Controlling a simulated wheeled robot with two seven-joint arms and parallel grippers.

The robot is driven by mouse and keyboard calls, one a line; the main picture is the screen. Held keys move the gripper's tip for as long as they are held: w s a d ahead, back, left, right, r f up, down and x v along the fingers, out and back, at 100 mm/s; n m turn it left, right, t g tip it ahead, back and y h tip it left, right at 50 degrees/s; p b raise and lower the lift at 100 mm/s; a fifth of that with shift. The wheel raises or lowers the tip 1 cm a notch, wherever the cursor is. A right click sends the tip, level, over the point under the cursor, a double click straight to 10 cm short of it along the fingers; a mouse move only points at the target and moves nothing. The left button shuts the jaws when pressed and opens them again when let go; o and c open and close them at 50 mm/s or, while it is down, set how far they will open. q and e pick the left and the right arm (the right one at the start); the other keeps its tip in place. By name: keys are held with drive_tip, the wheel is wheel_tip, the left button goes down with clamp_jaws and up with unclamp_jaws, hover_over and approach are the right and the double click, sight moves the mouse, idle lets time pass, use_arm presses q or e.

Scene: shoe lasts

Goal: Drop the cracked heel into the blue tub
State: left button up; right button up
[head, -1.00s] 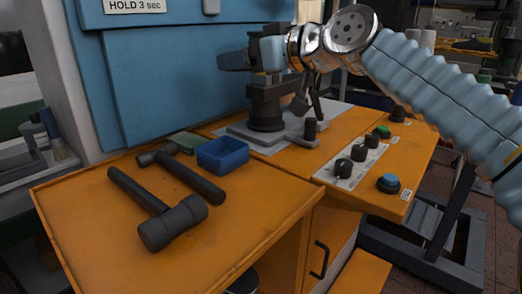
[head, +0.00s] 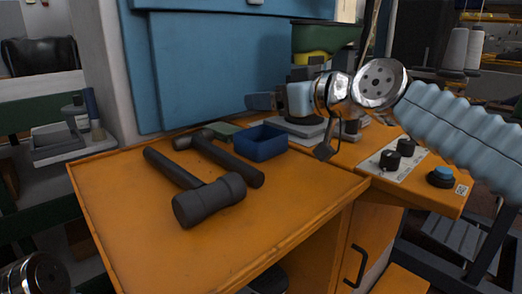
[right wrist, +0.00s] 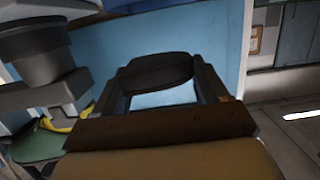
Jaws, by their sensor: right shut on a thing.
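The blue tub (head: 262,143) is an open box on the orange bench, behind the hammers. My right gripper (head: 262,101) reaches in from the right and hangs in the air above the tub's back edge, pointing left. In the right wrist view its fingers (right wrist: 160,85) are shut on a dark, rounded piece, the heel (right wrist: 155,70). No crack can be made out on it from this side. In the head view the heel is hard to tell apart from the dark fingers. My left gripper is out of view; only a metal part of my left arm shows at the lower left.
A black mallet (head: 210,201) and a hammer (head: 235,165) lie on the bench in front of the tub. A control panel with knobs (head: 392,160) and a blue button (head: 443,174) is at right. The bench's front is clear.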

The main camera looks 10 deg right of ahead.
drive_tip(key=o, duration=1.1)
drive_tip(key=b+v, duration=0.1)
drive_tip(key=v, duration=1.2)
drive_tip(key=shift+s+d+r, duration=0.1)
drive_tip(key=shift+s+d, duration=0.1)
drive_tip(key=shift+s, duration=0.2)
